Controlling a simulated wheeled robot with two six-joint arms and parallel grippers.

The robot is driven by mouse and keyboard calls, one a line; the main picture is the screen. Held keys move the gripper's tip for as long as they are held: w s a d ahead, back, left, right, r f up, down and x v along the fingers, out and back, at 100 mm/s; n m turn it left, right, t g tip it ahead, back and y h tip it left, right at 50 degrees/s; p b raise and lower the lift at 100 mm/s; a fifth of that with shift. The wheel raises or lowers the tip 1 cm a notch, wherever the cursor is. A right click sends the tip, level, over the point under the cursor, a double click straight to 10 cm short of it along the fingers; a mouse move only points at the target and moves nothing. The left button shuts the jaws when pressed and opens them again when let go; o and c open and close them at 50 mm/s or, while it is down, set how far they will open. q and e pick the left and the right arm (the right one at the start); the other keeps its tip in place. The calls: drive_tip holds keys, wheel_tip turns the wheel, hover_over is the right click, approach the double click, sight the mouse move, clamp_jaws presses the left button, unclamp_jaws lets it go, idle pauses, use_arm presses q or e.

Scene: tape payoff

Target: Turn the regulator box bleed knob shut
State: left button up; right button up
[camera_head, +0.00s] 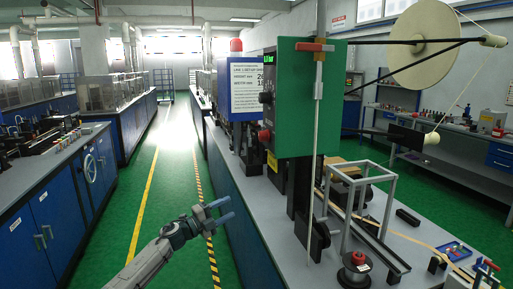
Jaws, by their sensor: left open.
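The green regulator box (305,115) stands upright on a post above the bench, right of centre. Its left side carries a small lit display (268,58), a black round knob (266,97) and a red knob (264,135). No readable label tells me which one is the bleed knob. A red lever (315,47) sits on the front near the top. My left gripper (226,210) is open and empty, with blue fingertips. It is in front of the bench's left side, below and left of the knobs, and touches nothing. My right gripper is not visible.
A blue machine with a white sign (246,77) stands behind the box. A cream tape reel (423,43) hangs at right on black arms. A pale frame (363,195) and a wire spool (354,268) stand on the bench (405,275). The green aisle (170,190) is clear.

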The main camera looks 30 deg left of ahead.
use_arm(q)
drive_tip(key=s+d+r+m+g+h, duration=0.25)
drive_tip(key=r+m, duration=0.25)
drive_tip(key=r, duration=0.5)
drive_tip(key=s+d+r+m+g+h, duration=0.1)
drive_tip(key=r+m+h, duration=0.25)
drive_tip(key=r, duration=0.55)
drive_tip(key=m+g, duration=0.2)
drive_tip(key=m, duration=0.4)
approach(264, 136)
drive_tip(key=w+a+p+x, duration=0.1)
drive_tip(key=p+x, duration=0.5)
drive_tip(key=x, duration=0.2)
drive_tip(key=shift+f, duration=0.2)
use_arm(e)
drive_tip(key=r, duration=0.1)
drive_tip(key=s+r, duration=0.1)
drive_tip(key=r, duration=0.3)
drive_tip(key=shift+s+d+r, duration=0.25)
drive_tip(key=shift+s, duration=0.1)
use_arm(q)
drive_tip(key=c, duration=0.9)
drive_tip(key=shift+c, duration=0.2)
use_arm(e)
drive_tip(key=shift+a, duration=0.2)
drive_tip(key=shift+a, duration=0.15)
